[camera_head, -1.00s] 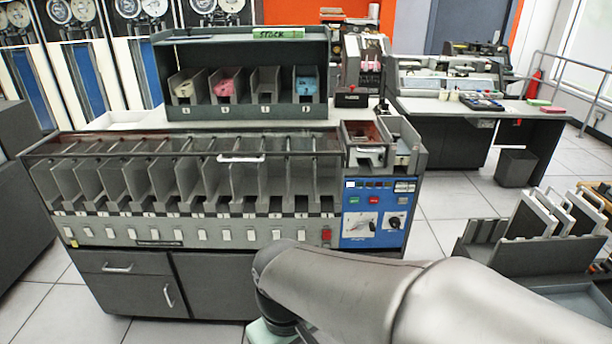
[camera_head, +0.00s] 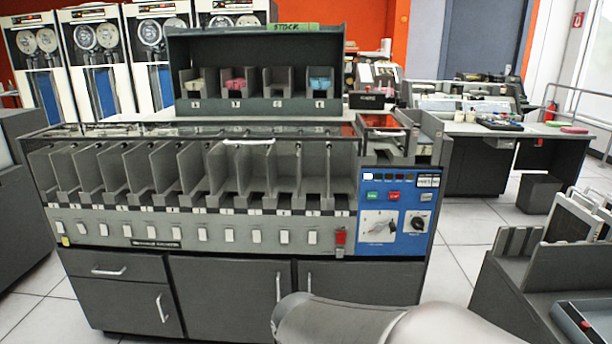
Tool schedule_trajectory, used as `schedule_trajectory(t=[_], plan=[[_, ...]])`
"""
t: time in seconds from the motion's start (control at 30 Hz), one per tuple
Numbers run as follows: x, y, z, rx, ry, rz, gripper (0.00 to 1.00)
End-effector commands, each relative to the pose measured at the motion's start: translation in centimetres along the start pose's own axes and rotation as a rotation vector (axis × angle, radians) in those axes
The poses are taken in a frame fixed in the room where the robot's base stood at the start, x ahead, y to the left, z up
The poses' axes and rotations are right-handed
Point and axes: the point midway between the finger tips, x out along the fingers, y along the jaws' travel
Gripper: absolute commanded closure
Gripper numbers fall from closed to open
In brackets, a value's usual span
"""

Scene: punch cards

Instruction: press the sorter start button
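The sorter (camera_head: 200,236) is a long grey machine with a row of upright pockets and light keys along its front. Its blue control panel (camera_head: 393,242) is at the right end. A green button (camera_head: 372,195) and a red button (camera_head: 394,195) sit side by side near the panel's top; their labels are too small to read surely. Two dials are below them. A larger red switch (camera_head: 340,238) is left of the panel. My grey arm enters at the bottom right, below the panel in the picture. My gripper is out of view.
A desk (camera_head: 530,128) with equipment is behind right. A dark card cart (camera_head: 535,290) is at the right front. Open floor (camera_head: 462,255) lies between sorter and cart.

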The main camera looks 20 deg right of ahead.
Motion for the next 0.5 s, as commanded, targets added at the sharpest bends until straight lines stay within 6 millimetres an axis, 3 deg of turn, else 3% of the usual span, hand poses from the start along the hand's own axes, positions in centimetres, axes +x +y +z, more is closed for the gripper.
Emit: schedule_trajectory(t=[0.33,0.5], plan=[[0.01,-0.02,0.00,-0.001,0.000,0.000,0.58],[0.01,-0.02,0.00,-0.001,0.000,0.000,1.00]])
